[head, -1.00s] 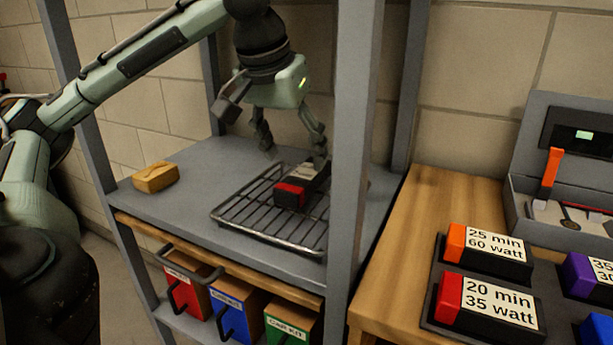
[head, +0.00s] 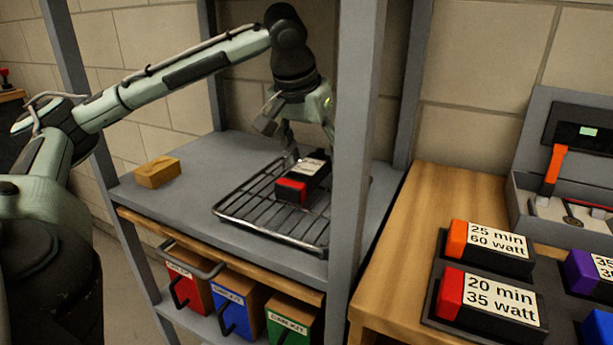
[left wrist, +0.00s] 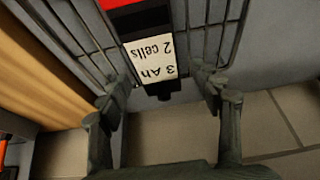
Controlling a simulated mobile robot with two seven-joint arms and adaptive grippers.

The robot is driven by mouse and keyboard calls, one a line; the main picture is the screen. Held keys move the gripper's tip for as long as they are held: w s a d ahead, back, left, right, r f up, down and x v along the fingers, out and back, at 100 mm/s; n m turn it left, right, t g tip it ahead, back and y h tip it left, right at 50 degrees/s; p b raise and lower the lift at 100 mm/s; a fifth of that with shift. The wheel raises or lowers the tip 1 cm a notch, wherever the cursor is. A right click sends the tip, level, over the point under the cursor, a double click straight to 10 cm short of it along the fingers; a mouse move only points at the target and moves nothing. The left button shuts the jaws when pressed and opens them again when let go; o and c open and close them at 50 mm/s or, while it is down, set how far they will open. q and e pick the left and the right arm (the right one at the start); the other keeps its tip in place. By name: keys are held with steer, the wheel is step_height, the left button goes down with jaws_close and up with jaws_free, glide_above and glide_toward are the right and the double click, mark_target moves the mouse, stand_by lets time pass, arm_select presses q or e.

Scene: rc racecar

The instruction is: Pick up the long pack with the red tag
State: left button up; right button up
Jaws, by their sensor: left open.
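The long pack with the red tag (head: 303,181) is black with a red end and a white label. It lies on the wire rack (head: 235,216) on the grey shelf. In the left wrist view the pack (left wrist: 151,60) shows a label reading "3 Ah 2 cells", with its dark far end pointing between my fingers. My left gripper (head: 307,155) is open at the rear end of the pack. In the left wrist view its fingers (left wrist: 170,92) stand on both sides of the pack's end, with gaps showing. My right gripper is not in view.
A grey shelf post (head: 355,140) stands close to the right of the rack. A tan block (head: 157,173) lies on the shelf's left part. Red, blue and green bins (head: 237,308) sit below. Labelled packs (head: 490,300) lie on the wooden bench at right.

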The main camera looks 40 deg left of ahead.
arm_select(q)
steer(key=shift+r, duration=0.1)
jaws_close()
stand_by(0.3)
